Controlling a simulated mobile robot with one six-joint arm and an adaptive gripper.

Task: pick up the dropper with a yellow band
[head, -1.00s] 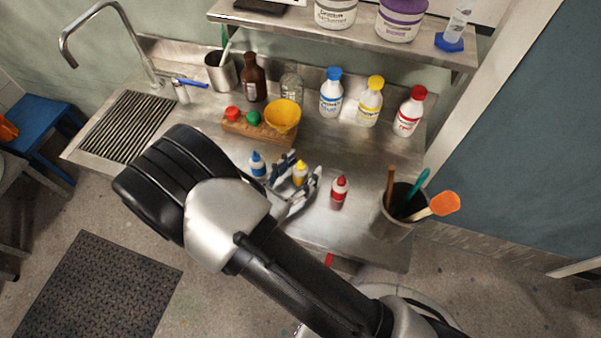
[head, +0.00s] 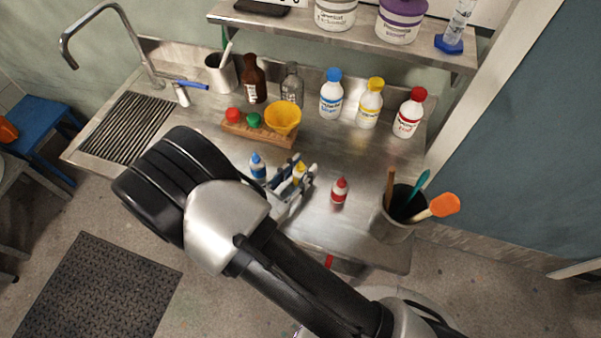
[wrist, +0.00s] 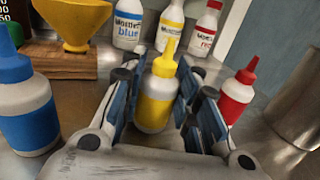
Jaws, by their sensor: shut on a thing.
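The dropper with a yellow band (wrist: 155,100) is a small white bottle with a yellow cap and yellow label. It stands upright between the fingers of my gripper (wrist: 160,98) in the wrist view. In the head view the yellow-banded dropper (head: 299,171) is partly hidden by my gripper (head: 296,177). My gripper is shut on it, at about the counter's height; I cannot tell whether its base touches the steel. A blue-banded dropper (head: 257,166) stands to the left, and a red-banded dropper (head: 339,191) stands to the right.
A wooden rack (head: 262,134) with red and green caps and a yellow funnel (head: 282,118) is behind. Larger blue, yellow and red bottles (head: 369,104) line the back. A metal pot (head: 392,222) with tools stands at right front. Bare counter lies around the droppers.

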